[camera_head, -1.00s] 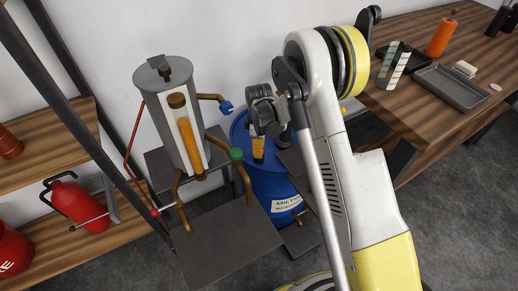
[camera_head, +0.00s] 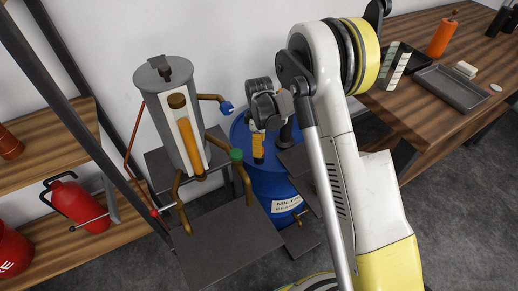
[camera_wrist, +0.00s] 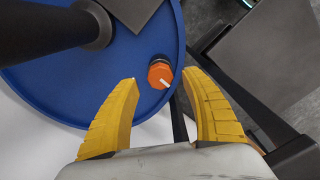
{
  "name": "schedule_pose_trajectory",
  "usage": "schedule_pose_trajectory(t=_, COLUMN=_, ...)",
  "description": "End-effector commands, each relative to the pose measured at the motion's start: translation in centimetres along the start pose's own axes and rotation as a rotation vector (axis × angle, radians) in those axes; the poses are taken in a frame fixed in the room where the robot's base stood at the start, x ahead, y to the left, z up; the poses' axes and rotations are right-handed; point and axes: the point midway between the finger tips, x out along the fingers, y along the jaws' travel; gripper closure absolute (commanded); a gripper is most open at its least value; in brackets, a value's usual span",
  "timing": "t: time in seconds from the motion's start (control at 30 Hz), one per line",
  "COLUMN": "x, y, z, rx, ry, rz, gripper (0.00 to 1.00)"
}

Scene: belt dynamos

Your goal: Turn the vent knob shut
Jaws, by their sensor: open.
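The vent knob (camera_wrist: 160,75) is a small orange cap with a white line across it. It sits on the blue drum top (camera_wrist: 55,90), near the rim, in the wrist view. My gripper (camera_wrist: 161,79) has its two yellow fingers spread, with the knob between the tips in the picture. I cannot tell how far above it the tips are, and no contact shows. In the head view my gripper (camera_head: 258,146) points down over the blue drum (camera_head: 270,185). I cannot make out the knob there.
A dark post (camera_wrist: 50,30) rises from the drum top, left of the knob. A grey boiler (camera_head: 170,115) with pipes stands left of the drum on a dark stand (camera_head: 225,245). A wooden table (camera_head: 435,120) with trays is at right, shelves (camera_head: 80,235) at left.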

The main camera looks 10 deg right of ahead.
Motion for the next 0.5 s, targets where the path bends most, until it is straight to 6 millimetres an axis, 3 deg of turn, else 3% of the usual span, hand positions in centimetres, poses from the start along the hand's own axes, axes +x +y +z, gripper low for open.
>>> schedule_pose_trajectory(t=0.3, x=-7.0, y=0.0, z=0.0, rx=0.000, ry=0.000, rz=0.000, gripper=0.45)
schedule_pose_trajectory(t=0.5, x=-9.2, y=0.0, z=0.0, rx=-0.001, ry=0.000, rz=0.000, gripper=0.45)
